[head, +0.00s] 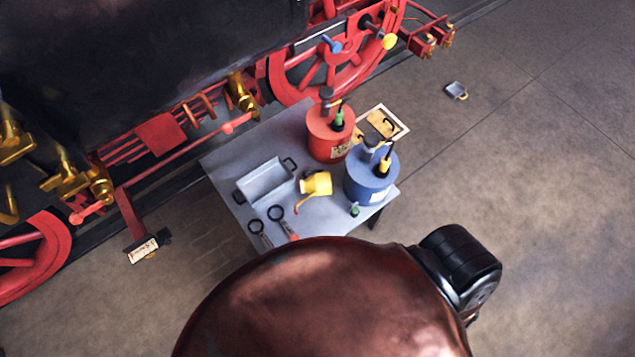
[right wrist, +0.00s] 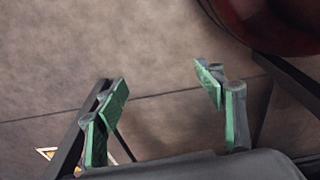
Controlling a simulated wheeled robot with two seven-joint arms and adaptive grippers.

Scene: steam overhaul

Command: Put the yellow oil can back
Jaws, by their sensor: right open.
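The yellow oil can (head: 317,184) lies or stands on the grey table (head: 226,158), between a grey metal tray and a blue drum. Its reddish spout points down and left toward the table's near edge. Neither gripper shows in the head view, where my own rounded red-brown body covers the near side. In the right wrist view my right gripper (right wrist: 162,105) is open, with green pads wide apart and only floor between them. The oil can is not in that view.
A wooden board (head: 384,122) shows behind the drums. A red-wheeled locomotive (head: 160,140) borders the left. Floor at right is mostly clear, with a padlock-like item (head: 456,90).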

